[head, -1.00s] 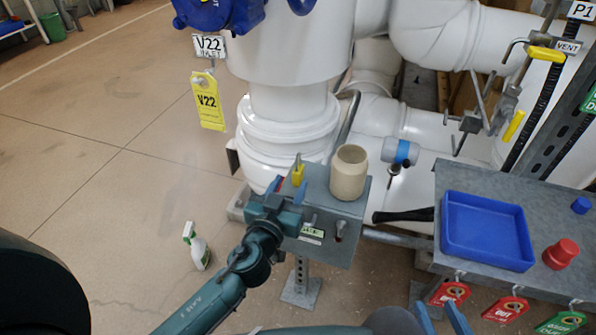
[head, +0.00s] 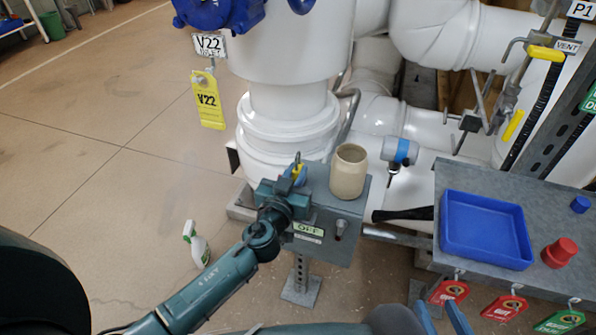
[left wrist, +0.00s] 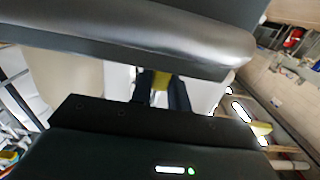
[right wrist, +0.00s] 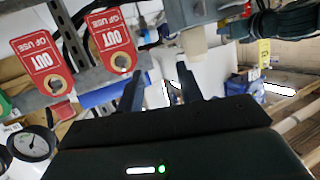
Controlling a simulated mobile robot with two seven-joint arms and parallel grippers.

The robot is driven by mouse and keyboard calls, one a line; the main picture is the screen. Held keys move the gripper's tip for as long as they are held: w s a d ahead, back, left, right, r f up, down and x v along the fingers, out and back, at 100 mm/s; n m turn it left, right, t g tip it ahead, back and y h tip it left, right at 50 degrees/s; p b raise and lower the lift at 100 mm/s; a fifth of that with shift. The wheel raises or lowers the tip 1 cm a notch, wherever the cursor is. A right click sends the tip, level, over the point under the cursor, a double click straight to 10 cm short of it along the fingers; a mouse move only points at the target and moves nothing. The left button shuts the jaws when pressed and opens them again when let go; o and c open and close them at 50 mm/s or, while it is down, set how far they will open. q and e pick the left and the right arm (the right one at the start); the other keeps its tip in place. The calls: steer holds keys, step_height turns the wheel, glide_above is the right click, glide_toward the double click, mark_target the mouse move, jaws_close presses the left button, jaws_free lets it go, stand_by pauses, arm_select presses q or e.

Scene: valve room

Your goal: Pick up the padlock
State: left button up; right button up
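The small yellow padlock (head: 299,172), with its shackle pointing up, is at the top of the grey post-mounted box (head: 345,205). My left gripper (head: 289,182) is right at it, one blue finger showing on its left side and the gripper body hiding its lower part. In the left wrist view a piece of the yellow padlock (left wrist: 160,84) shows between the two dark fingers. I cannot tell whether they press on it. My right gripper (head: 442,318) is open and empty at the bottom edge; its fingers are also apart in the right wrist view (right wrist: 158,88).
A beige cup (head: 348,173) stands on the box beside the padlock. To the right, a grey bench (head: 450,180) holds a blue tray (head: 487,262) and a red knob-like piece (head: 560,253), with tags hanging in front.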

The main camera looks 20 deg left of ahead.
mark_target(296, 172)
arm_select(q)
jaws_close()
